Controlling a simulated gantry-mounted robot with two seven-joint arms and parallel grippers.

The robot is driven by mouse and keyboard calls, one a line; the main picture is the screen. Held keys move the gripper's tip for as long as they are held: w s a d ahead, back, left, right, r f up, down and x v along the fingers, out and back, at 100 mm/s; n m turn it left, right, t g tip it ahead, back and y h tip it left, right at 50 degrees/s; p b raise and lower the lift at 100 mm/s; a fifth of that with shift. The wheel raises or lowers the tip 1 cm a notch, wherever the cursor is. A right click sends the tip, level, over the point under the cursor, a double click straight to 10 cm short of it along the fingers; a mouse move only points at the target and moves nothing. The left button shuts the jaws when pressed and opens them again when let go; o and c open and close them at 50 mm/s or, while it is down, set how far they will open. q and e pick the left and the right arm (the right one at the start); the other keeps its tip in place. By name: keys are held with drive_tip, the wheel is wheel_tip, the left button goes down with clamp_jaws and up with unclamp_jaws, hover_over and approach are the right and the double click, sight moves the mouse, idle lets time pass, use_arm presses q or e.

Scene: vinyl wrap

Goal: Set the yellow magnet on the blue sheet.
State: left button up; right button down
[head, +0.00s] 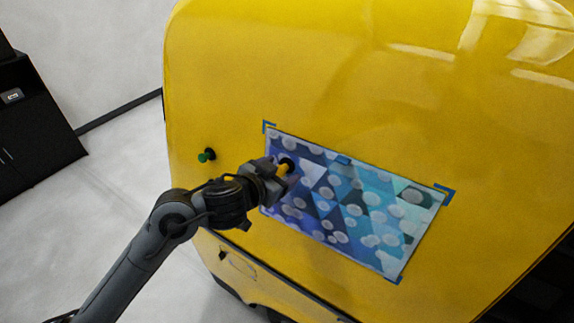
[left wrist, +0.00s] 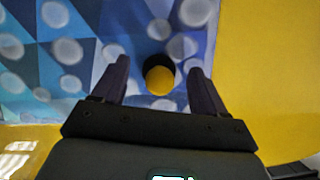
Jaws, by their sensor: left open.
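The yellow magnet (head: 282,170) stands against the blue sheet (head: 345,205), near the sheet's left edge, with its dark base toward the sheet. The sheet lies on a yellow panel and has blue triangles and pale dots. In the left wrist view the magnet's round yellow end (left wrist: 159,81) shows between the fingers, with the dark base behind it. My left gripper (left wrist: 159,68) is open, one finger on each side of the magnet, with visible gaps. In the head view the left gripper (head: 281,175) partly hides the magnet. My right gripper is not in view.
A green magnet (head: 206,155) sits on the yellow panel (head: 300,60) left of the sheet. Blue corner marks (head: 444,194) frame the sheet. A dark object (head: 35,125) stands at the far left. The panel above the sheet is clear.

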use_arm(q)
drive_tip(key=shift+s+a, duration=0.1)
drive_tip(key=shift+s, duration=0.05)
drive_tip(key=v, duration=0.9)
drive_tip(key=s+d+f+n+g+p, duration=0.1)
drive_tip(key=s+f+n+g, duration=0.15)
drive_tip(key=s+f, duration=0.75)
drive_tip(key=s+f+n+g+p, duration=0.1)
drive_tip(key=s+f+n+g, duration=0.15)
drive_tip(key=s+f, duration=0.75)
drive_tip(key=s+a+f+n+g+y, duration=0.1)
drive_tip(key=s+a+f+y, duration=0.2)
drive_tip(key=a, duration=0.6)
drive_tip(key=s+a+f+n+g+y, duration=0.1)
drive_tip(key=s+a+f+y, duration=0.3)
drive_tip(key=a, duration=0.6)
drive_tip(key=shift+s+f+g, duration=0.4)
drive_tip(key=shift+s+f, duration=0.8)
drive_tip(key=shift+s, duration=0.5)
